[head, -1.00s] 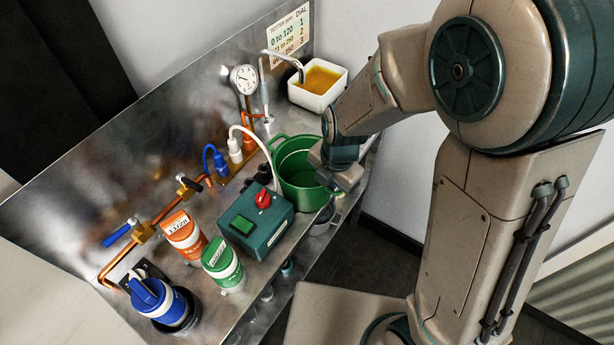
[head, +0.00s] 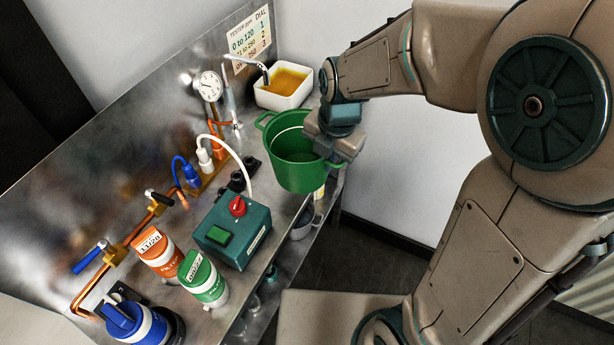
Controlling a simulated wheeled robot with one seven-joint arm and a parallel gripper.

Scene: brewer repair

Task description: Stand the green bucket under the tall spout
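The green bucket (head: 290,172) is upright at the right side of the steel counter, in front of the white basin. My gripper (head: 325,158) is at the bucket's right rim and appears shut on it; the fingertips are partly hidden. The bucket looks raised, overlapping the counter's right edge in the picture. A thin bent metal spout (head: 229,92), apparently the tall spout, rises from the counter's back, and its tip hangs over the white basin (head: 284,100) of amber liquid. The bucket is apart from that tip, nearer the camera.
A teal control box (head: 232,236) with a red knob stands left of the bucket. Orange (head: 159,252) and green-and-white canisters (head: 204,280) stand farther left. A gauge (head: 209,86), copper pipe and white hose line the back. Shelves lie below the counter's edge.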

